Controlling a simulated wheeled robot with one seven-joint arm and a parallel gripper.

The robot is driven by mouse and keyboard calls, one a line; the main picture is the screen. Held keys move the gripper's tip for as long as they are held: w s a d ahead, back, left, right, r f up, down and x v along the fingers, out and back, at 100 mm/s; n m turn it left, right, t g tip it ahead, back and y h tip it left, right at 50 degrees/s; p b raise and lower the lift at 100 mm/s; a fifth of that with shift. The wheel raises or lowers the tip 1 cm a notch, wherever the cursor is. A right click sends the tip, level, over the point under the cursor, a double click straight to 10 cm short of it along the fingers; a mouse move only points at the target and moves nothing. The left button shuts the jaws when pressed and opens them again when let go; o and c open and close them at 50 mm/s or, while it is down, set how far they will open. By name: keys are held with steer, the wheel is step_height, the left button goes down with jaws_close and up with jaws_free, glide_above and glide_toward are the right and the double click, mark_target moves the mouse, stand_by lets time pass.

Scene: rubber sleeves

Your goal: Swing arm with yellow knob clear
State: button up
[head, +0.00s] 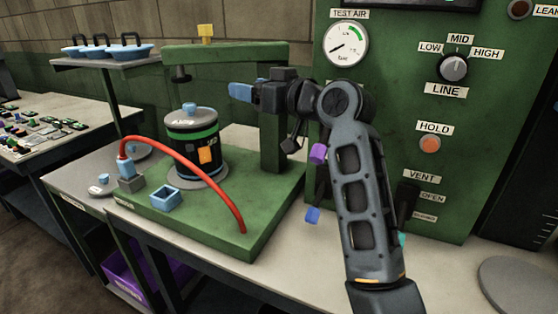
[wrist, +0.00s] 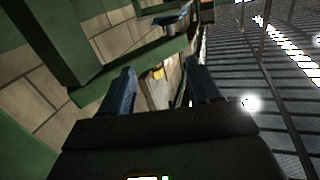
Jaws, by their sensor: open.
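The green swing arm (head: 232,50) reaches left from the top of its upright post (head: 272,125). The yellow knob (head: 206,32) stands upright on top of the arm near its left end. A dark plunger (head: 181,73) hangs under that end, above a black canister (head: 193,143) with a green band. My gripper (head: 240,91) points left, lower than the arm in the picture, and appears apart from the knob. In the wrist view my gripper (wrist: 161,70) has its two blue fingers spread. A small yellowish patch shows between them; I cannot tell whether it is the knob.
A red hose (head: 190,165) curves over the green base (head: 255,225). A blue square cup (head: 165,196) sits on that base. A shelf (head: 105,63) with blue handled lids is behind on the left. The green panel (head: 430,190) with gauge and switches stands on the right.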

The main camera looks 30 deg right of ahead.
steer(key=s+f+m+h, duration=0.1)
steer(key=s+f+h, duration=0.1)
steer(key=s+f, duration=0.5)
step_height(320, 180, down, 5)
steer(key=shift+d+r+m, duration=0.1)
steer(key=shift+d+m, duration=0.15)
steer(key=shift+m, duration=0.15)
steer(key=shift+s, duration=0.1)
